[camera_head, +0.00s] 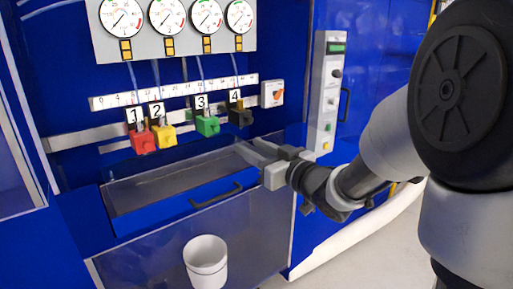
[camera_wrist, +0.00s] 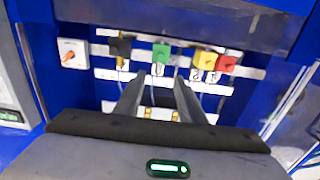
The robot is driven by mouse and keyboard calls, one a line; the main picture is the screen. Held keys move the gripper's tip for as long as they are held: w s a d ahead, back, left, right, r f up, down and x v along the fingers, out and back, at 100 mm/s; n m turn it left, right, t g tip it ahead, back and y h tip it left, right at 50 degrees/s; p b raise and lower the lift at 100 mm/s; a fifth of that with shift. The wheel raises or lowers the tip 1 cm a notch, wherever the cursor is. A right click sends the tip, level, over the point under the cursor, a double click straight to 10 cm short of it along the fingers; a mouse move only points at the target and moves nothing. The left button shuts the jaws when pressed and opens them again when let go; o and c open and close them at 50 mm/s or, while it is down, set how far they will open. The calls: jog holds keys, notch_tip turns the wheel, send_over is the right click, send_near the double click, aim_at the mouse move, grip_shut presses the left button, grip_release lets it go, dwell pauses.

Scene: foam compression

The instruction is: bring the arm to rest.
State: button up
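My gripper (camera_head: 253,150) is in front of the blue machine, right of the middle in the head view, with my arm reaching in from the right. In the wrist view, my gripper (camera_wrist: 159,82) shows two grey fingers standing apart, with nothing held between them. The fingers point toward the row of valves. The green valve (camera_head: 207,125) labelled 3 and the black valve (camera_head: 240,117) labelled 4 are the closest to the fingertips in the head view. Whether the fingers touch anything is not clear, but a gap seems to separate them from the valves.
A red valve (camera_head: 142,142) and a yellow valve (camera_head: 164,136) hang further left, under several gauges (camera_head: 168,17). A drawer with a handle (camera_head: 216,196) lies below my gripper. A white bucket (camera_head: 206,263) stands in front. A control panel (camera_head: 328,95) is at the right.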

jog(key=shift+s+d, duration=0.4)
jog(key=shift+s, duration=0.15)
jog(key=s+d+m+g+h, duration=0.3)
jog(key=s+d+m+h, duration=0.4)
jog(key=d+h, duration=0.45)
jog(key=s+a+f+g+y+p, duration=0.1)
jog(key=s+f+g, duration=0.2)
jog(key=s, duration=0.8)
jog(key=s+a+f+g+y, duration=0.1)
jog(key=s+f+g, duration=0.2)
jog(key=s, duration=0.8)
notch_tip(320, 180, up, 22)
jog(key=p, duration=2.1)
jog(key=shift+w+p, duration=0.35)
